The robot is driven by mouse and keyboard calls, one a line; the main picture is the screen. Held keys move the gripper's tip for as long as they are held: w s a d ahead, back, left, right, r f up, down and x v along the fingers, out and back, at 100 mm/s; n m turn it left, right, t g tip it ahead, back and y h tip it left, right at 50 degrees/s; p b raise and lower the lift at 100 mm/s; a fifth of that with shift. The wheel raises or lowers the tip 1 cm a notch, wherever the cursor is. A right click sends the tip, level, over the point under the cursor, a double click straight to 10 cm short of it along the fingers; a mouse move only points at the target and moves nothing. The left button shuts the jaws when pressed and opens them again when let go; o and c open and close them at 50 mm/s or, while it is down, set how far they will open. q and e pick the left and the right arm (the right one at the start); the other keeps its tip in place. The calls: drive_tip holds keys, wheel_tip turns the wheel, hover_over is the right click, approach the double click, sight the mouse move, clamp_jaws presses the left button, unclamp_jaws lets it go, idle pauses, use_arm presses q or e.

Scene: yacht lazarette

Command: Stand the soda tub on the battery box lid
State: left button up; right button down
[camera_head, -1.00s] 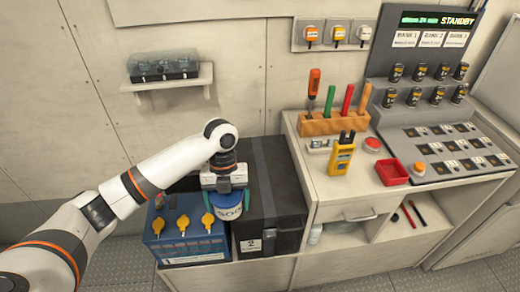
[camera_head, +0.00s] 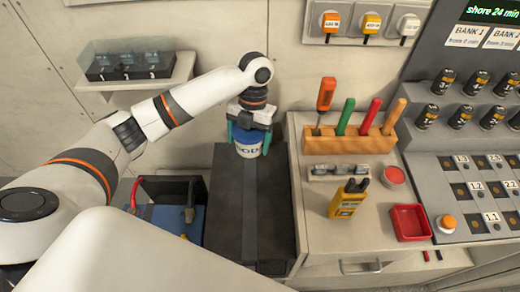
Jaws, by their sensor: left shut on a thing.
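The soda tub (camera_head: 248,149) is a small white and blue tub with partly readable dark lettering. My left gripper (camera_head: 249,138) is shut on it from above, with its teal fingers on either side. The tub is upright at the far part of the black battery box lid (camera_head: 228,208), which has a grey strap running along it. I cannot tell whether the tub's base touches the lid or hangs just above it. My right gripper is not in view.
A blue battery (camera_head: 165,217) with a red cable sits left of the box, partly behind my arm. The counter at right carries a wooden tool rack (camera_head: 349,142), a yellow meter (camera_head: 347,200) and a red tray (camera_head: 409,222). A wall shelf (camera_head: 150,77) is at upper left.

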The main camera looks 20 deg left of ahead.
use_arm(q)
drive_tip(key=x, duration=0.5)
drive_tip(key=shift+w+p, duration=0.25)
drive_tip(key=shift+p, duration=0.05)
drive_tip(key=shift+f, duration=0.4)
drive_tip(key=shift+w+f, duration=0.15)
drive_tip(key=shift+f, duration=1.85)
drive_tip(key=o, duration=0.9)
drive_tip(key=shift+o, duration=1.2)
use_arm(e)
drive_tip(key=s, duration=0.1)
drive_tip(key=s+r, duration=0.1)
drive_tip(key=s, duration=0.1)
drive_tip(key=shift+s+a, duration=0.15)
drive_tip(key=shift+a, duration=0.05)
use_arm(q)
drive_tip(key=shift+r, duration=0.1)
drive_tip(key=b+v, duration=0.1)
drive_tip(key=v, duration=1.1)
drive_tip(key=shift+b, duration=0.35)
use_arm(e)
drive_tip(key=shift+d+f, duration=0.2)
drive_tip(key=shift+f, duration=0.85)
